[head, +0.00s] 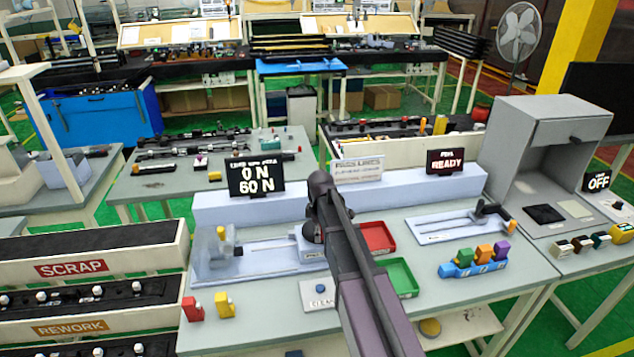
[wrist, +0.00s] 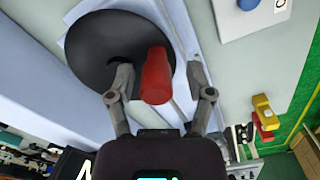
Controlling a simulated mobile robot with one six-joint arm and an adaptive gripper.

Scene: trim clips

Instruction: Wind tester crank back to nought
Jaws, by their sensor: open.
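The crank is a black round wheel (wrist: 110,50) with a red handle (wrist: 156,75), seen close in the wrist view. My gripper (wrist: 160,84) is open, with one finger on each side of the red handle; I cannot tell whether either touches it. In the head view my gripper (head: 315,212) is over the right end of the tester (head: 275,250), and my arm hides most of the wheel and the handle. The tester has a long slide and a clear guard at its left. The black display (head: 255,175) behind it reads 0 N above 60 N.
A red tray (head: 378,238) and a green tray (head: 402,278) lie right of my arm. A white button box (head: 320,293) stands in front of the tester. Red and yellow clips (head: 225,304) lie at front left. A lever fixture (head: 450,225) is further right, below a READY sign (head: 456,161).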

